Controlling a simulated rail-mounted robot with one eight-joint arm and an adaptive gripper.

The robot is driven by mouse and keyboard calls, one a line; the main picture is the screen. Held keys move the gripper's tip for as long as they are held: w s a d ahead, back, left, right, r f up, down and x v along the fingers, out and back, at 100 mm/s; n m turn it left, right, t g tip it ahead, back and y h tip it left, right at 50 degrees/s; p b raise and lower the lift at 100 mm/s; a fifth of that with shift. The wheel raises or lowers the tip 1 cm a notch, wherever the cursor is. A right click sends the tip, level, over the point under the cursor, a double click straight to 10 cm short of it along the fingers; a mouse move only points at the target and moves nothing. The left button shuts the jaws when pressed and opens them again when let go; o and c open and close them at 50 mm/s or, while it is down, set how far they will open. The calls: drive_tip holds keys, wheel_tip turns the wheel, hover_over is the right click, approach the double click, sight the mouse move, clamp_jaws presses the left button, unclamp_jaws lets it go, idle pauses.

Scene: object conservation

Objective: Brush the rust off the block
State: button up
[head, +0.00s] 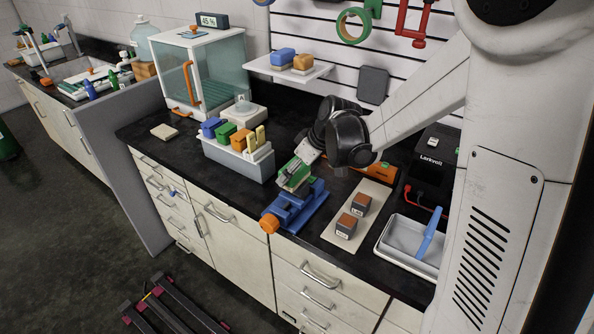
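My gripper (305,158) points down at the blue vise (300,207) with an orange knob, on the black counter. Its fingers are small and partly hidden, so I cannot tell whether they are open or shut. A green and pale piece (288,178) shows at the fingertips, just above or touching the vise. I cannot tell whether it is held or part of the gripper. Any block in the vise jaws is hidden. Two brown-orange and grey blocks with white labels, a front one (346,227) and a rear one (361,203), stand on a beige mat (378,191).
A grey caddy (240,164) with blue, green and orange items stands left of the vise. A light tray (397,257) with a blue-handled tool (430,233) is at right. A glass cabinet (202,75) stands at back left. The counter's front left is mostly clear.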

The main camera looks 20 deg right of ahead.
sight(289, 162)
drive_tip(key=shift+w+a+r, duration=0.25)
drive_tip(key=shift+w+a, duration=0.25)
drive_tip(key=shift+w, duration=0.05)
drive_tip(key=r, duration=0.1)
drive_tip(key=r+p, duration=0.1)
drive_tip(key=shift+s+d+r, duration=0.15)
drive_tip(key=shift+s+r, duration=0.05)
drive_tip(key=shift+r, duration=0.1)
drive_tip(key=shift+w+r+p, duration=0.1)
drive_tip(key=shift+r+p, duration=1.55)
drive_tip(key=shift+r, duration=0.85)
